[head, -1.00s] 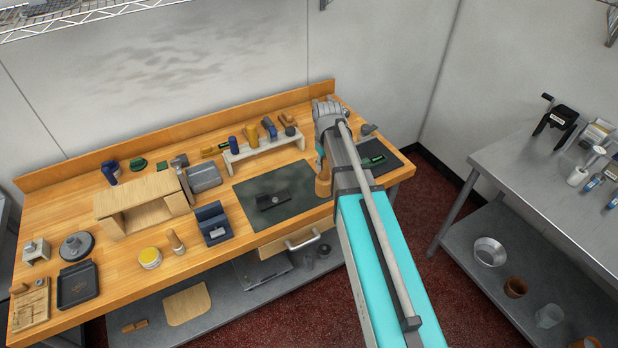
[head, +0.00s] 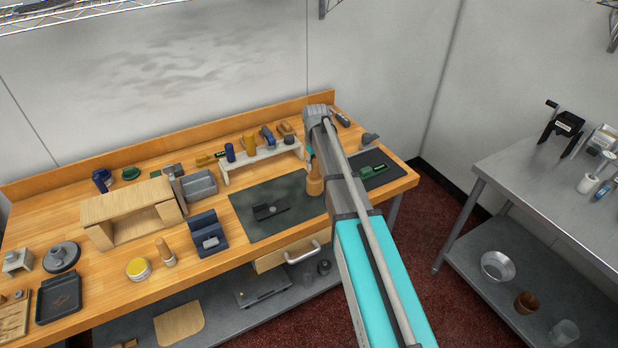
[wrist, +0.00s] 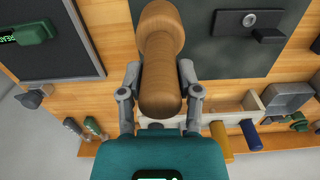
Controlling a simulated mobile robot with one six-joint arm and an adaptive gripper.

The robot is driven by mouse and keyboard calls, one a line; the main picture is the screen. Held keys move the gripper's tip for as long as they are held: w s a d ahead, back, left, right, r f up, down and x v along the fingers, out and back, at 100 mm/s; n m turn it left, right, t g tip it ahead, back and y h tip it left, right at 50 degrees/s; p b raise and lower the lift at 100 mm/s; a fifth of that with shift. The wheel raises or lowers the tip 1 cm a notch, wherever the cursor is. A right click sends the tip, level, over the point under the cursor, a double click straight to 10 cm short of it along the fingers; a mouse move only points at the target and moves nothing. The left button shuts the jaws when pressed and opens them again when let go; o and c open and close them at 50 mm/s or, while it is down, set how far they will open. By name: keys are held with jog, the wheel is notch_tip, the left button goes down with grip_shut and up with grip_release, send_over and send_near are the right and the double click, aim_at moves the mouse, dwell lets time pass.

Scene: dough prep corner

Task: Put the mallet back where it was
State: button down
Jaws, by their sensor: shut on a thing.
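The wooden mallet (wrist: 160,60) is in my gripper (wrist: 159,82), its two fingers closed on it from either side in the wrist view. The mallet has a rounded wide end and a narrower neck. In the head view the mallet (head: 314,182) shows beside my arm, over the right edge of the dark mat (head: 285,187). My gripper (head: 311,158) is mostly hidden behind my arm there. I cannot tell how high the mallet is above the bench.
A pale rack (head: 235,172) with several handled tools stands behind the mat. A dark flat part with a knob (head: 268,211) lies on the mat. A dark panel with a green device (head: 372,170) lies right of my arm. A wooden shelf box (head: 120,203) stands left.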

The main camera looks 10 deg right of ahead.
aim_at(314, 170)
jog(key=shift+w+f+b, duration=0.3)
jog(key=shift+w+f, duration=0.15)
jog(key=shift+f, duration=0.05)
jog(key=shift+w+f+b, duration=0.45)
jog(key=shift+f+b, duration=0.15)
jog(key=shift+f, duration=0.05)
jog(key=shift+f+b, duration=1.35)
jog(key=shift+f, duration=0.15)
jog(key=shift+c, duration=1.5)
grip_release()
jog(key=shift+r, duration=0.2)
notch_tip(314, 170, up, 12)
jog(key=p, duration=1.2)
